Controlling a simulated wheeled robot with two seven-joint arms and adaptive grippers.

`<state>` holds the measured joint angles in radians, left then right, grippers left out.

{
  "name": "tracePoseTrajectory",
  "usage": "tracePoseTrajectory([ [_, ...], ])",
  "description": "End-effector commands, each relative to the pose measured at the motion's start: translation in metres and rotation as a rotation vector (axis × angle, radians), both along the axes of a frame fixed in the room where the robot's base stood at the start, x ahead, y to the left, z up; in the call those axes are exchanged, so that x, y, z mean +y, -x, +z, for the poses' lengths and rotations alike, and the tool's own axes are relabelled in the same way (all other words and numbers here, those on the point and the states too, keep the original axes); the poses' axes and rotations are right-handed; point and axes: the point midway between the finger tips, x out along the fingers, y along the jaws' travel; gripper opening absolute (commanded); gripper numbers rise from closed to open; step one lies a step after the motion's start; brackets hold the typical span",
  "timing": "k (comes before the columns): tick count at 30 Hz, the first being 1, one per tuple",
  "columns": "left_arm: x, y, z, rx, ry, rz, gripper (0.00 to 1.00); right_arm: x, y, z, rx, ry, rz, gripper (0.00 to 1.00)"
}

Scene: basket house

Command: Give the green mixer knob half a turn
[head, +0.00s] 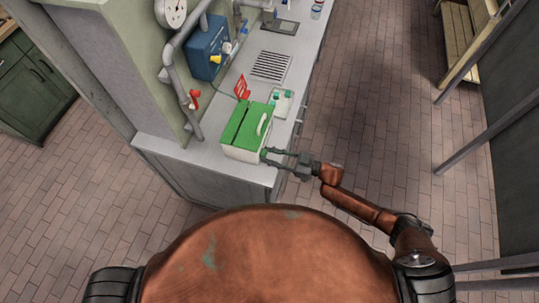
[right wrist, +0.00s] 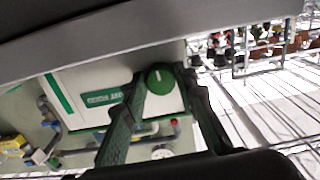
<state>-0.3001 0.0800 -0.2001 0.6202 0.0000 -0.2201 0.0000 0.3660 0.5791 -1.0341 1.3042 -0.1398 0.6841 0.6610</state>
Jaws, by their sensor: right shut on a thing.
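The mixer (head: 241,152) is a white box with a green top and stands near the close end of the grey counter. My right gripper (head: 266,156) reaches the mixer's front side from the right. In the right wrist view the fingers of my right gripper (right wrist: 164,82) are shut on the knob, one on each side. In the head view the knob is mostly hidden by the fingers. My left gripper is out of view.
On the counter (head: 205,152), a small tray (head: 283,104) with green items and a red sign (head: 242,87) stand behind the mixer. Pipes with a red valve handle (head: 194,99) run along the wall at left.

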Motion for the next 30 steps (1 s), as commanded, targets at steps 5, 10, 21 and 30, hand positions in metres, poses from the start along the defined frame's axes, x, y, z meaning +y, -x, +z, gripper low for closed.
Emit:
tracePoseTrajectory([
  [5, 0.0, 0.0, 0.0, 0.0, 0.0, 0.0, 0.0, 0.0, 0.0, -0.001, 0.001, 0.002, 0.0, 0.02],
  [10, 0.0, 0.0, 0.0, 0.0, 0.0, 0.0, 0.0, 0.0, 0.0, -0.001, 0.0, 0.002, 0.0, 0.31],
  [21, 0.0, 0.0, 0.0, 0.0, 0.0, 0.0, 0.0, 0.0, 0.0, 0.0, -0.002, 0.002, 0.0, 0.43],
  [30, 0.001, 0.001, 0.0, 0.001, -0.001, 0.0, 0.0, -0.024, 0.007, -0.001, -0.001, 0.003, -0.001, 0.43],
])
